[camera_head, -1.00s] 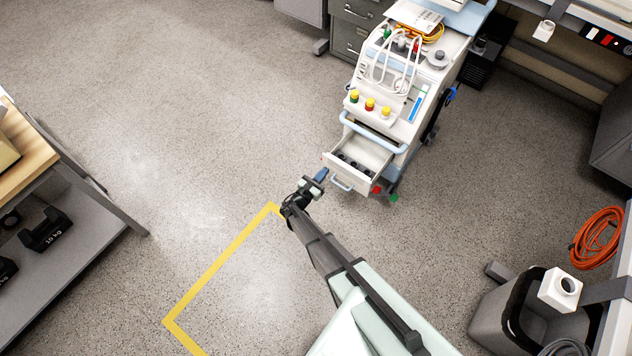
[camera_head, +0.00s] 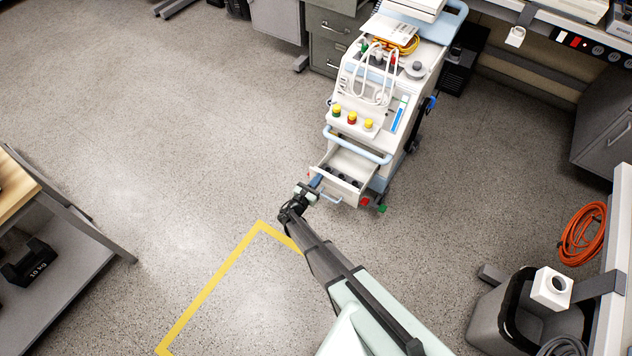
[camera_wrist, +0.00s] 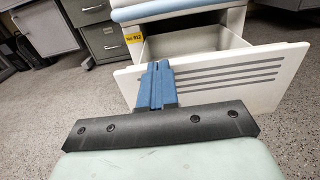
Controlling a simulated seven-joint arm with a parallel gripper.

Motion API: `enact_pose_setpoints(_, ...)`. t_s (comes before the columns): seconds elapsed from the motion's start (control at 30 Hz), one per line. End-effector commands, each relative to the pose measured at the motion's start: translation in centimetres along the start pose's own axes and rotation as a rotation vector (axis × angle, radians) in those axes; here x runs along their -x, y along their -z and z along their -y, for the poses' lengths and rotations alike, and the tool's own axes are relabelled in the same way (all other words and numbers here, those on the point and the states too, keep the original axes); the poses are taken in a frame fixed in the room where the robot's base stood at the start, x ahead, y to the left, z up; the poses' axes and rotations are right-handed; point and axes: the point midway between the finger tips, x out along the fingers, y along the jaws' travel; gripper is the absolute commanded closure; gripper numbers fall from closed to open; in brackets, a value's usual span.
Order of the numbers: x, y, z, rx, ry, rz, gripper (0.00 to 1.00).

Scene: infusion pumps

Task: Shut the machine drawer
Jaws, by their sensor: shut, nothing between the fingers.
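The white machine (camera_head: 375,100) stands at the upper middle of the head view. Its drawer (camera_head: 343,174) is pulled out at the bottom front, with several dark items inside. In the wrist view the white drawer front (camera_wrist: 255,78) with grey slots fills the middle, and part of the open inside shows behind it. My gripper (camera_head: 315,183) is at the left part of the drawer front. Its blue fingers (camera_wrist: 157,80) are shut and empty, and they overlap the drawer front's upper edge in the wrist view. I cannot tell whether they touch it.
Yellow tape (camera_head: 210,285) marks the floor at lower left. A workbench (camera_head: 65,210) stands at the left, and a grey bin (camera_head: 500,315) at the lower right. Filing cabinets (camera_head: 328,40) stand behind the machine. The floor left of the machine is clear.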

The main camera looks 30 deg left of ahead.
Motion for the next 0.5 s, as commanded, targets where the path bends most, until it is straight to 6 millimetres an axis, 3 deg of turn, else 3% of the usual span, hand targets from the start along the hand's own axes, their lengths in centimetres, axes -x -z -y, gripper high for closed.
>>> enact_pose_setpoints(0.5, -12.6, 0.1, -0.1, -0.001, 0.004, 0.001, 1.00)
